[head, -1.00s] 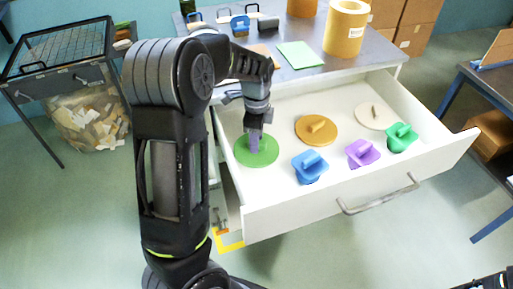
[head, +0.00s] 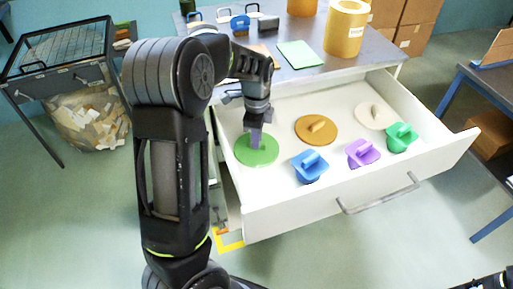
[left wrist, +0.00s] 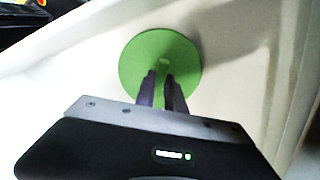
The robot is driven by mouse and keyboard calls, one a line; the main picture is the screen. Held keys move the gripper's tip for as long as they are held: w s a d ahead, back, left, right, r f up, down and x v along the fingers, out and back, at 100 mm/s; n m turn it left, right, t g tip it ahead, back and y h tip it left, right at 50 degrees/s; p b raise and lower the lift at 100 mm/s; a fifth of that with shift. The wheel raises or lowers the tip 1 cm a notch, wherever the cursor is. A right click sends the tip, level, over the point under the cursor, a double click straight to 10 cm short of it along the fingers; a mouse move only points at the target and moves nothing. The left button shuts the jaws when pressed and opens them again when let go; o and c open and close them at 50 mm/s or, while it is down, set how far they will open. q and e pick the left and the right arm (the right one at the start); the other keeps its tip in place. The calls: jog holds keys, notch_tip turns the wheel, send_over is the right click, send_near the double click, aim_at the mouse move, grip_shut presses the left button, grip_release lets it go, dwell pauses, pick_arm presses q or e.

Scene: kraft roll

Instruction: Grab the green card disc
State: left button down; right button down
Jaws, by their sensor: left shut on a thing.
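The green card disc (head: 257,153) lies at the left end of the open white drawer in the head view. It also shows in the left wrist view (left wrist: 135,70) as a flat round green plate. My left gripper (head: 255,142) points down over the middle of the disc. Its fingers (left wrist: 161,92) are shut on the disc's handle, which they mostly hide. I cannot tell whether the disc is lifted off the drawer floor. At the bottom right of the head view only a dark part of my right arm shows, without its fingers.
The drawer (head: 290,205) also holds an orange disc (head: 317,131), a cream disc (head: 376,116), and blue (head: 310,168), purple (head: 362,153) and green (head: 401,138) handled pieces. The drawer walls stand close beside the left gripper. A grey tabletop with yellow rolls (head: 345,30) lies behind.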

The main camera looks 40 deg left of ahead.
dwell(0.4)
pick_arm(q)
notch_tip(320, 180, up, 10)
jog(key=shift+b, duration=0.4)
jog(key=shift+d, duration=0.1)
dwell(0.5)
